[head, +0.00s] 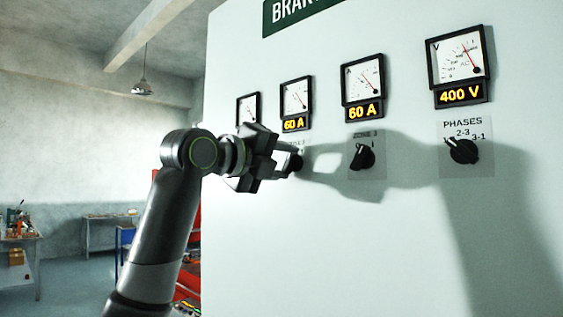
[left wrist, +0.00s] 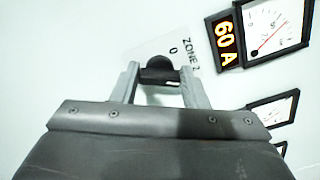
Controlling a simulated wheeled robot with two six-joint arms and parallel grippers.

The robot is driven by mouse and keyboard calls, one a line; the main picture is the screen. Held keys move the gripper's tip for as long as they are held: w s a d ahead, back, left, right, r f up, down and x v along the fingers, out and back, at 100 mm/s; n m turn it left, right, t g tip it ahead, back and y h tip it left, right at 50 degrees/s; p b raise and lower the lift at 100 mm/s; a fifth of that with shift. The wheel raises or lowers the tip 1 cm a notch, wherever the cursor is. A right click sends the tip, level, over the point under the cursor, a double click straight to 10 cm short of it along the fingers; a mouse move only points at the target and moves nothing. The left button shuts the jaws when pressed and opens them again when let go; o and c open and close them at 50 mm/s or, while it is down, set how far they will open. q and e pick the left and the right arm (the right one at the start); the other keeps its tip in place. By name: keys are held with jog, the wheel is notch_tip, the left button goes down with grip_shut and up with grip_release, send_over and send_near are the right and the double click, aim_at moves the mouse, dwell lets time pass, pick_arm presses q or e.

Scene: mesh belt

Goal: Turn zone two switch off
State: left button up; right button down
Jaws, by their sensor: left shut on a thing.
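The zone two switch (head: 296,162) is a black rotary knob on the pale panel, below the second gauge from the left. In the left wrist view the zone two knob (left wrist: 160,67) sits by the label "ZONE 2" and a "0" mark. My left gripper (head: 288,160) is at this knob, and it also shows in the left wrist view (left wrist: 160,76) with one grey finger on each side of the knob. It is shut on the knob. The fingers partly cover the knob, so I cannot tell its exact setting. My right gripper is not in view.
The gauge (head: 296,97) above zone two has an orange "60 A" display (head: 295,125). To the right are the zone three knob (head: 365,157) and the phases knob (head: 464,151). A workbench (head: 20,240) stands far left. The space before the panel's right side is clear.

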pick_arm(q)
jog(key=n, duration=0.5)
jog(key=shift+f+n, duration=0.15)
jog(key=shift+n, duration=0.15)
jog(key=n+b, duration=0.1)
jog(key=n, duration=0.5)
jog(key=shift+f, duration=0.15)
jog(key=shift+n, duration=0.3)
jog(key=o, duration=1)
jog(key=b+v, duration=0.8)
jog(key=v, duration=0.9)
jog(key=shift+s+a, duration=0.1)
jog(key=shift+a, duration=0.1)
